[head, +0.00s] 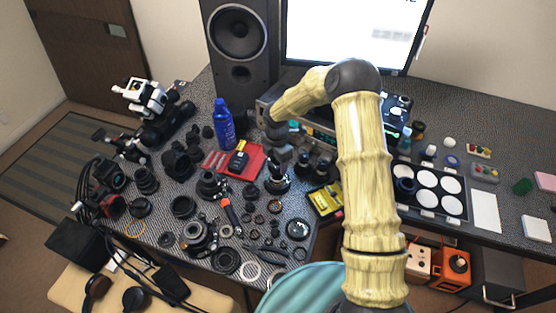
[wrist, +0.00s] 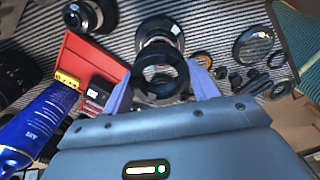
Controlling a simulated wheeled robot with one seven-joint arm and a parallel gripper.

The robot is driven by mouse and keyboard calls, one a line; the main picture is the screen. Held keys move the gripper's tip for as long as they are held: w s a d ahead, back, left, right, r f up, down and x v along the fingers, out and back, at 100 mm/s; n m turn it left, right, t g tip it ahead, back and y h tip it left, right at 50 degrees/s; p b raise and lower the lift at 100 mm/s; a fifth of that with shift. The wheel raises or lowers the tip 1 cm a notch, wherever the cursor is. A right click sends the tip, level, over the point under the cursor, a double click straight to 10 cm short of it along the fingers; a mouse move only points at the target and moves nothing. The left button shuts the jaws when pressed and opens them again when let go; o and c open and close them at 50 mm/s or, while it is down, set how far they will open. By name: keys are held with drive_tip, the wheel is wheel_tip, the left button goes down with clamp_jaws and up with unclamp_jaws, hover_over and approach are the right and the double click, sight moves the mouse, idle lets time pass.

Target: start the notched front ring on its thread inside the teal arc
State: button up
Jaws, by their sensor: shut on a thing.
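My gripper (wrist: 160,82) is shut on a black front ring (wrist: 181,76), with one bluish finger on each side of it in the wrist view. The ring's open middle faces the camera. A dark lens barrel (wrist: 160,29) with a pale band stands just beyond the ring; the ring overlaps its lower part in the picture. I cannot tell whether the two touch. In the head view my gripper (head: 278,157) is above the upright lens (head: 277,184), and the ring is too small to make out. The notches, thread and teal arc cannot be made out.
A red tray (head: 259,157) and a blue spray can (head: 223,126) stand left of the lens. Small rings and parts (head: 258,219) lie in front of it. A yellow box (head: 325,201) is at right. Other lens parts crowd the grey mat, with little free room.

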drive_tip(key=shift+f+b, duration=1.15)
drive_tip(key=shift+f, duration=0.3)
drive_tip(key=shift+f+b, duration=0.65)
drive_tip(key=shift+f, duration=0.9)
drive_tip(key=shift+p, duration=0.35)
drive_tip(key=shift+f, duration=0.45)
idle(0.8)
drive_tip(key=o, duration=1.1)
